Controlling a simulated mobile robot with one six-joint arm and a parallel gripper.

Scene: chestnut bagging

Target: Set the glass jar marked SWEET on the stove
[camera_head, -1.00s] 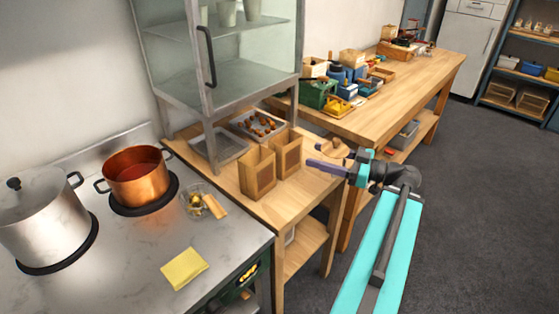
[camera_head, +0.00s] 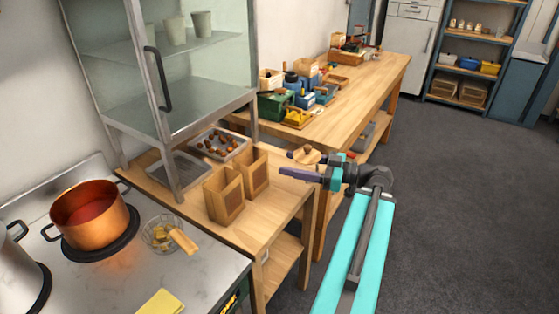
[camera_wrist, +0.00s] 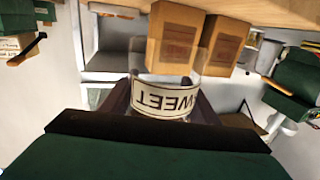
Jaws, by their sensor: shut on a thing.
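My gripper (camera_head: 298,165) is shut on the glass jar. The jar's cream label reads SWEET (camera_wrist: 165,97), upside down in the wrist view, with clear glass beyond it. In the head view only a round wooden lid (camera_head: 306,154) shows at the fingers; the jar's body is hard to make out. The gripper is in the air, to the right of the two wooden bins, in front of the long bench. The stove (camera_head: 195,275) is at the lower left, well apart from the jar.
On the stove are a copper pot (camera_head: 92,218), part of a steel pot (camera_head: 12,265), a glass bowl (camera_head: 160,234) with a wooden handle and a yellow note (camera_head: 160,304). Wooden bins (camera_head: 223,195) and a glass cabinet (camera_head: 160,80) stand between stove and long bench (camera_head: 350,95). Grey floor (camera_head: 455,220) is open at right.

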